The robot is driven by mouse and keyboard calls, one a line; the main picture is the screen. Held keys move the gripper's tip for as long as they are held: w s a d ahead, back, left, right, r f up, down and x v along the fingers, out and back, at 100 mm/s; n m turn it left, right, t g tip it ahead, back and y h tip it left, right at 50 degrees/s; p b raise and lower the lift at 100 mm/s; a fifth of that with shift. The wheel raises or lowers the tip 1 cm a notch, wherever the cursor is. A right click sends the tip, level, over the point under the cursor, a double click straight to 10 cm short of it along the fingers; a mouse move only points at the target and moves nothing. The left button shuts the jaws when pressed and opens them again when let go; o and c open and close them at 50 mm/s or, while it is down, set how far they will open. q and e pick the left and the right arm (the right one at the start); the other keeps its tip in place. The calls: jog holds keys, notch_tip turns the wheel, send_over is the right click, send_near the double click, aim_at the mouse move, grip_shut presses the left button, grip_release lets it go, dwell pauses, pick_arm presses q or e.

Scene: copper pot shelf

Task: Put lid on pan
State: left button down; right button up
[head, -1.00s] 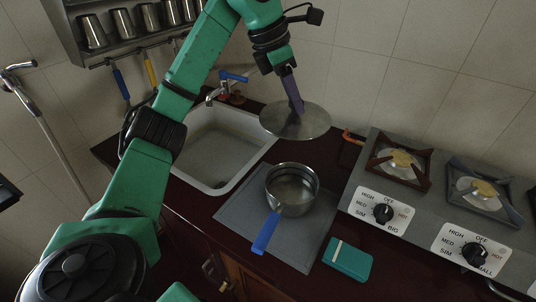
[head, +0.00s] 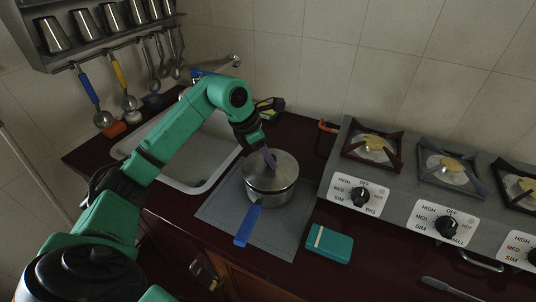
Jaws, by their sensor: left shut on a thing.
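The metal lid (head: 284,168) is over the mouth of the steel pan (head: 272,197), which has a blue handle (head: 248,226) pointing toward the front. The lid hides the pan's inside and looks about level. I cannot tell whether it rests fully on the rim. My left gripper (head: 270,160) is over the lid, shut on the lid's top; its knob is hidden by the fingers. The pan stands on a grey mat (head: 285,240). My right gripper is not in view.
The sink (head: 185,170) lies left of the pan, partly behind my left arm. The gas stove (head: 400,190) is on the right. A teal box (head: 329,244) sits on the counter right of the mat. Cups and hanging ladles (head: 88,92) are on the wall rack at upper left.

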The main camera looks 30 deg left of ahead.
pick_arm(q)
jog(key=shift+d+f+b, duration=0.1)
jog(key=shift+f+b, duration=0.3)
jog(key=shift+f, duration=0.15)
jog(key=shift+c, duration=2.4)
grip_release()
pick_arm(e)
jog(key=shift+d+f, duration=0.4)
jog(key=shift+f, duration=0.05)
pick_arm(q)
jog(key=shift+r, duration=0.1)
jog(key=shift+r+p, duration=0.3)
jog(key=shift+p, duration=0.1)
jog(key=v, duration=1.2)
jog(key=shift+r+b, duration=0.25)
jog(key=shift+b, duration=0.2)
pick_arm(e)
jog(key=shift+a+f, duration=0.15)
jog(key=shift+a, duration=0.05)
